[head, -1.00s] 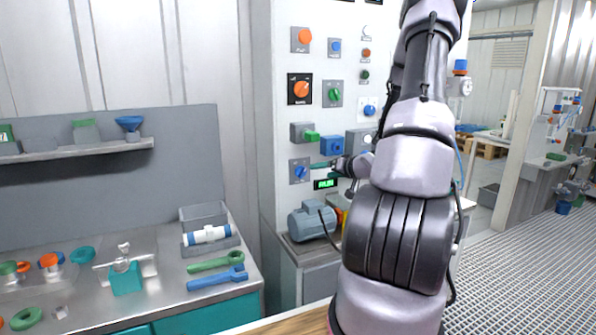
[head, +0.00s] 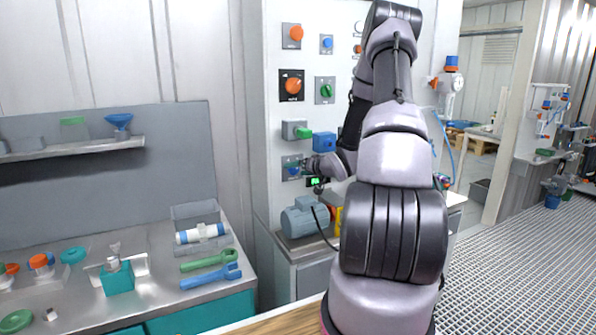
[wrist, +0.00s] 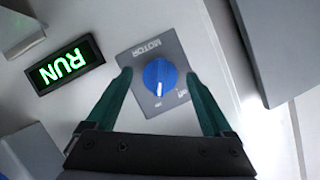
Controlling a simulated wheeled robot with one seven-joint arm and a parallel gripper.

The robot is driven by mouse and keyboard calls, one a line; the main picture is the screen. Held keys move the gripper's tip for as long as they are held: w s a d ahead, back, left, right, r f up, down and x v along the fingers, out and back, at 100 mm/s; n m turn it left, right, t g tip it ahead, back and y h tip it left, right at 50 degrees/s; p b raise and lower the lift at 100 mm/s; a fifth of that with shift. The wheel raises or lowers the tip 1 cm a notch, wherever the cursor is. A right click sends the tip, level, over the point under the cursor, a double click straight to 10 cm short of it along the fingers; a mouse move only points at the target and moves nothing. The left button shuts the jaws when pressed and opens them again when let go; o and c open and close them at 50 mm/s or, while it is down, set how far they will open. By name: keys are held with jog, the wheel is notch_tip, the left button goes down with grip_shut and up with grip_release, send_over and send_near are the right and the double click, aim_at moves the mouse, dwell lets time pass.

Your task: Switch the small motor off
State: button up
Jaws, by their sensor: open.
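The motor switch is a blue knob (wrist: 158,80) on a grey plate (wrist: 138,58) marked MOTOR, seen in the wrist view. A white mark on the knob points to the lower side of the picture. My gripper (wrist: 159,73) is open, with one teal finger on each side of the knob and gaps visible between. In the head view my gripper (head: 298,168) is at the plate and partly hides the knob. A green display (wrist: 66,65) beside the plate reads RUN. The small grey-blue motor (head: 303,218) sits on the bench below the panel.
Above the switch are a green button (head: 304,133), a blue box (head: 324,141) and several other knobs. A bench at left holds a green wrench (head: 207,261), a blue wrench (head: 211,277) and a tray (head: 195,213). My arm blocks the panel's right part.

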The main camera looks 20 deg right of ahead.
jog(key=c, duration=1.4)
jog(key=shift+o, duration=0.3)
jog(key=n+h, duration=0.1)
jog(key=n, duration=0.1)
jog(key=n+h, duration=0.2)
jog(key=shift+a, duration=0.3)
jog(key=n+h, duration=0.2)
jog(key=n, duration=0.2)
jog(key=shift+a+h, duration=0.1)
jog(key=shift+h, duration=0.2)
jog(key=o, duration=1.3)
